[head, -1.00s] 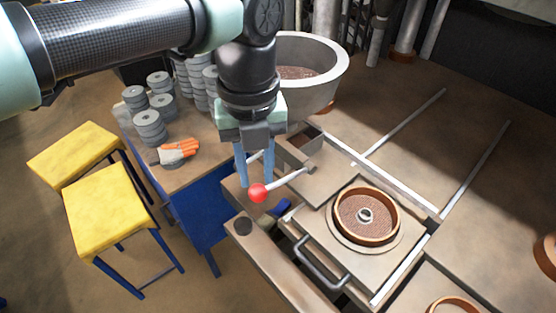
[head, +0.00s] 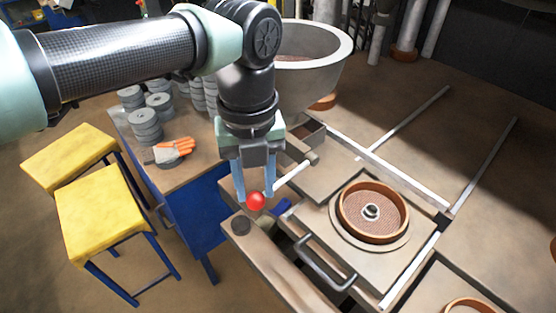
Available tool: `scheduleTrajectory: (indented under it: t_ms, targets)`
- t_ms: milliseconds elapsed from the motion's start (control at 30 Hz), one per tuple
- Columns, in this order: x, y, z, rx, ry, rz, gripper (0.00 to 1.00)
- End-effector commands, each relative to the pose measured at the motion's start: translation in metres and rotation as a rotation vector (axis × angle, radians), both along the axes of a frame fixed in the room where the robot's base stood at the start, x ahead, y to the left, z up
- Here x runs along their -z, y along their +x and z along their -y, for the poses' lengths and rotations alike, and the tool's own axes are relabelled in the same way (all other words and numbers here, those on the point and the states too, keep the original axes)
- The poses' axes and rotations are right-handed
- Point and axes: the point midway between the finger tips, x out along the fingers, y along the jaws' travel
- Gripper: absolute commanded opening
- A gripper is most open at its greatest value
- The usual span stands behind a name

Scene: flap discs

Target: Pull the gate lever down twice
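The gate lever is a pale rod (head: 292,178) with a red ball knob (head: 256,201) at its near end. It slopes from a pivot beside the hopper down to the knob at lower left. My gripper (head: 254,196) points down with its two blue fingers apart, one on each side of the knob in the picture. The fingertips are at about knob height. Whether either finger touches the knob cannot be told. The grey hopper bowl (head: 335,70) stands behind my gripper and is partly hidden by it.
A round brown-rimmed mould (head: 372,212) sits on a plate right of the lever, with a dark bar handle (head: 322,268) in front. A blue-sided table with grey disc stacks (head: 146,126) and an orange glove (head: 174,151) is at left. Yellow stools (head: 106,205) stand further left.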

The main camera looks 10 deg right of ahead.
Motion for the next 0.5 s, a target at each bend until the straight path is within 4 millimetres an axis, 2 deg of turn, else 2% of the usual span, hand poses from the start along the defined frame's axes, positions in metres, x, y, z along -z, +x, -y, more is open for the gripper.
scheduleTrajectory:
  t_ms: [500]
  targets:
    - [0.035,0.0,0.003,0.003,-0.005,0.0,0.3]
